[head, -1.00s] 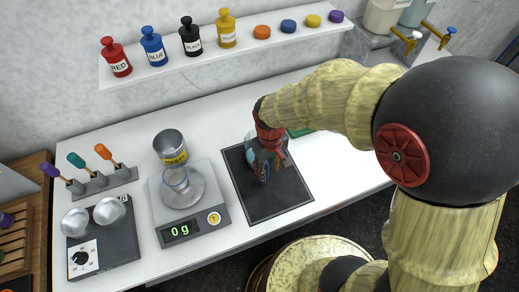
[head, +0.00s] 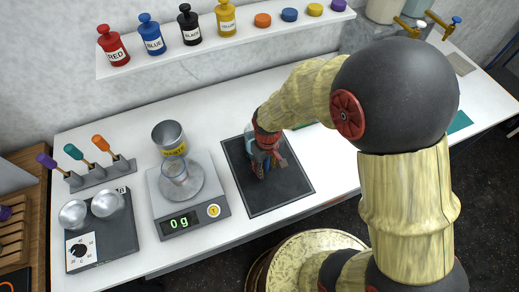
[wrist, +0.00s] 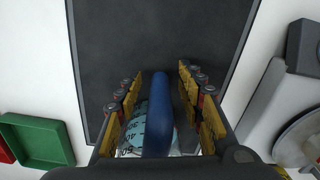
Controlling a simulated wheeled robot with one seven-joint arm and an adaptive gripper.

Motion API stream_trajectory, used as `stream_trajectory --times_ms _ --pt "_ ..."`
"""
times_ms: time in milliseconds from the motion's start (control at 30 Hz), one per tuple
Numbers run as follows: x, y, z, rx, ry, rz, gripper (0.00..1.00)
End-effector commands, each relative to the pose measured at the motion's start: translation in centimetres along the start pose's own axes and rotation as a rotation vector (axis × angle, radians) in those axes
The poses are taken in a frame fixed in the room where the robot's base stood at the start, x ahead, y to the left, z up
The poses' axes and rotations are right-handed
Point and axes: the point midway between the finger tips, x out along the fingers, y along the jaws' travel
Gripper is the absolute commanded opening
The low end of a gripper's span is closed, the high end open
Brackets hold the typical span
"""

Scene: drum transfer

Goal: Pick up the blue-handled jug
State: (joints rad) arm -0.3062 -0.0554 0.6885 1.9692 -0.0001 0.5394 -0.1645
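The jug shows in the wrist view as a blue handle (wrist: 159,112) with a clear graduated body (wrist: 135,131) below it, tinted teal. My gripper (wrist: 160,90) has one finger on each side of the handle, with visible gaps, so it is open around the handle and not closed on it. In the head view my gripper (head: 268,162) points down over the black mat (head: 277,193) and hides most of the jug. A sliver of the clear jug body (head: 249,138) shows at its left.
The scale (head: 188,205) with a small beaker (head: 174,171) stands left of the mat. The waste cup (head: 169,137) is behind the beaker. A green tray (wrist: 38,140) lies beside the mat in the wrist view. A shelf with labelled bottles (head: 152,36) runs along the wall.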

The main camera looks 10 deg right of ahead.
Motion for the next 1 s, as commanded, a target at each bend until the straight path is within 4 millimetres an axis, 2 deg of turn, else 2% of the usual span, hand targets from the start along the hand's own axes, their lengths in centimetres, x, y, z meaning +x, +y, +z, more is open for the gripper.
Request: stream_trajectory --times_ms 67,700,1000 --pt "-0.04 0.0 0.0 0.0 0.0 0.0 0.37" --pt "-0.06 0.0 -0.01 0.0 0.0 0.0 0.01" --pt "-0.07 0.0 -0.01 0.0 0.0 0.0 0.0"
